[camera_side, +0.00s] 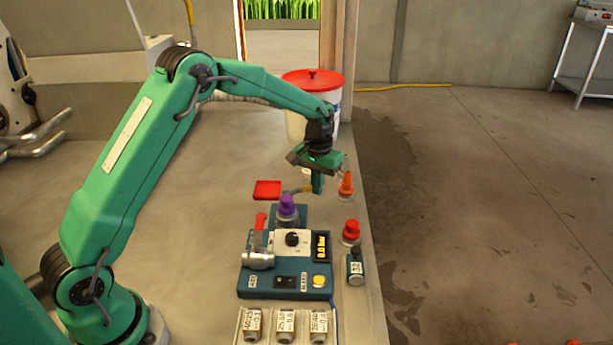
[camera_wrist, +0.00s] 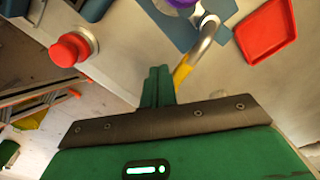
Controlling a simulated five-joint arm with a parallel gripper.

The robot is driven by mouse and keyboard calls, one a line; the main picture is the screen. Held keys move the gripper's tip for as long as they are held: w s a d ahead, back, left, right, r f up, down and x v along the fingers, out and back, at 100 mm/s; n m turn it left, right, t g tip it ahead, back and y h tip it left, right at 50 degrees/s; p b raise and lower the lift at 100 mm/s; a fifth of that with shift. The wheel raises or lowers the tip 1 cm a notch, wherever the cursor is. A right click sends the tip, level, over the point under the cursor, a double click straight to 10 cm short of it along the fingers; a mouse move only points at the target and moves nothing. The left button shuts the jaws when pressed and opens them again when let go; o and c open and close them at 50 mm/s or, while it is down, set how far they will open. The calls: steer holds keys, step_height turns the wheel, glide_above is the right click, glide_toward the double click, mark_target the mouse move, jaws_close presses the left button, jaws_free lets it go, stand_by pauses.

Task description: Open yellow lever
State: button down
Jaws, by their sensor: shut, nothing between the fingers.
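The yellow lever (camera_side: 297,190) sticks out behind the blue press unit, beside my fingers in the side view. In the wrist view the yellow lever (camera_wrist: 183,72) is a yellow sleeve on a bent metal rod, just right of my fingertips. Its lower end is hidden behind my gripper body. My gripper (camera_side: 318,184) points down with its fingers together and nothing between them. In the wrist view my gripper (camera_wrist: 157,85) shows both green fingers side by side. I cannot tell whether they touch the lever.
The blue control box (camera_side: 285,280) has a purple knob (camera_side: 287,205) behind it. A red tray (camera_side: 267,190) lies to the left. A white bucket (camera_side: 297,122) stands behind.

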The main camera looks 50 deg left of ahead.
steer(key=shift+w+a, duration=0.2)
stand_by(0.3)
steer(key=shift+w+a, duration=0.35)
steer(key=shift+a, duration=0.2)
steer(key=shift+w+a, duration=0.35)
steer(key=shift+a, duration=0.2)
steer(key=shift+w+a, duration=0.25)
steer(key=shift+a, duration=1.15)
